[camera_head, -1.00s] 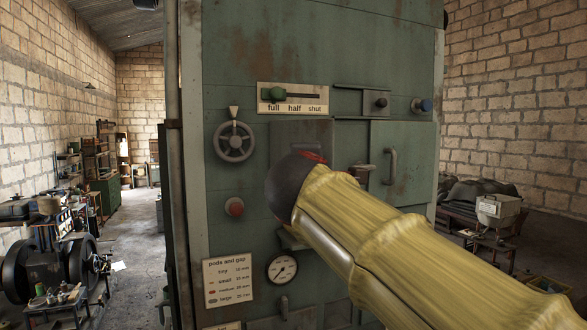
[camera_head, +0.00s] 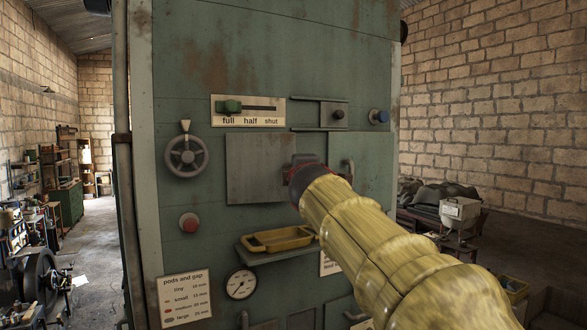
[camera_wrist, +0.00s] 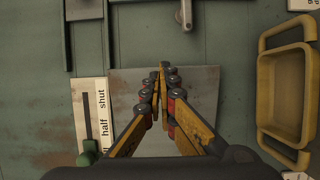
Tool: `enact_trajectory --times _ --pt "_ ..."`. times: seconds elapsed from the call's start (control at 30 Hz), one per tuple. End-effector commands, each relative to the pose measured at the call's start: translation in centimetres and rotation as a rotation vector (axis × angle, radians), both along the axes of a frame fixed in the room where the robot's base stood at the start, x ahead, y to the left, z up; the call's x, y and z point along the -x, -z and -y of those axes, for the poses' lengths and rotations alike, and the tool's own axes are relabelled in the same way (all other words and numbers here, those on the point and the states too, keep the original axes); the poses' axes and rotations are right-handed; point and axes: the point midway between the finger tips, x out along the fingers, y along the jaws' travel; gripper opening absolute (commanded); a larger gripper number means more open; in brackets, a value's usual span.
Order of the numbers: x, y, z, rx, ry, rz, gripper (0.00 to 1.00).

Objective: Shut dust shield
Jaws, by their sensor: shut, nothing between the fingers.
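No part is labelled dust shield. A flat grey square plate (camera_head: 255,168) sits on the green cabinet front; it also shows in the wrist view (camera_wrist: 190,85). A small sliding plate with a black knob (camera_head: 338,114) stands at the right end of its rails at the upper right. I cannot tell from the pictures which is the shield. A green lever knob (camera_head: 229,106) stands at the "full" end of its slot. My gripper (camera_wrist: 164,68) is shut and empty, in front of the square plate. In the head view my arm hides the area right of that plate.
A handwheel (camera_head: 186,155) and red button (camera_head: 189,222) lie left of the plate. A yellow tray (camera_head: 278,238) on a shelf juts out below. A blue button (camera_head: 379,117) is at the upper right. A door handle (camera_head: 348,170) is partly hidden behind my arm.

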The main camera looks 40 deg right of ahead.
Motion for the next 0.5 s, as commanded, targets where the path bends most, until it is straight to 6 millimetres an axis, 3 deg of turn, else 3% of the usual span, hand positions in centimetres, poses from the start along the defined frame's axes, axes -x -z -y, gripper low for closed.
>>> enact_trajectory --times 0.23,0.5 --pt "-2.0 0.0 1.5 0.001 0.0 -0.002 0.0" --pt "-2.9 0.0 2.1 0.001 0.0 -0.001 0.0"
